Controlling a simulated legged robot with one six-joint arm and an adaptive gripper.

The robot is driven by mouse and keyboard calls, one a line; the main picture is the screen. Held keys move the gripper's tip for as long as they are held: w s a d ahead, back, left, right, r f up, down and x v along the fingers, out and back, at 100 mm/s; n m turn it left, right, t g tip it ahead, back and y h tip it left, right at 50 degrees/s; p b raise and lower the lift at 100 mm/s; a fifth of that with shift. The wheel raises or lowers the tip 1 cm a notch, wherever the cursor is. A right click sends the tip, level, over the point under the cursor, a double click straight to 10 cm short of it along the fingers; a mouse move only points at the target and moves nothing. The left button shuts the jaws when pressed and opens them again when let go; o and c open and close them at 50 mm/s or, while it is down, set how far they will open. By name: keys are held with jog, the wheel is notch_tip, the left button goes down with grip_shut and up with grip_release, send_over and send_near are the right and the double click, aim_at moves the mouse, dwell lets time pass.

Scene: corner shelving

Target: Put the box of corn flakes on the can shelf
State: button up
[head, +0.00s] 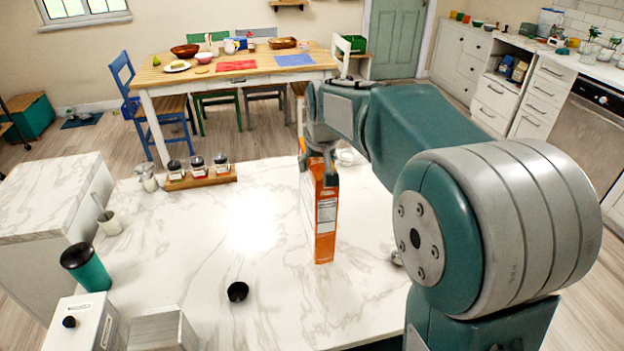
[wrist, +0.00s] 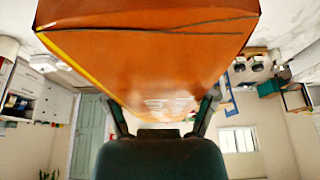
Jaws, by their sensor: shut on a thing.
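The corn flakes box, an orange carton (head: 325,218), is upright at the marble counter in the head view, with a white printed panel on its narrow side. My gripper (head: 320,167) is shut on the top of the box from above. In the wrist view the orange box (wrist: 150,60) fills the upper middle, and my gripper's fingers (wrist: 163,118) lie on either side of it. I cannot tell whether the bottom of the box touches the counter. I cannot make out a can shelf in either view.
The marble counter (head: 200,250) holds a wooden rack of jars (head: 200,178), a teal cup (head: 86,267), a small black object (head: 237,292) and metal appliances at the front left. A dining table (head: 163,80) with chairs stands behind.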

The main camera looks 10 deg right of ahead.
jog(key=x, duration=0.7)
jog(key=shift+w+a, duration=0.1)
jog(key=shift+w, duration=0.05)
jog(key=o, duration=1)
jog(key=shift+o, duration=1.1)
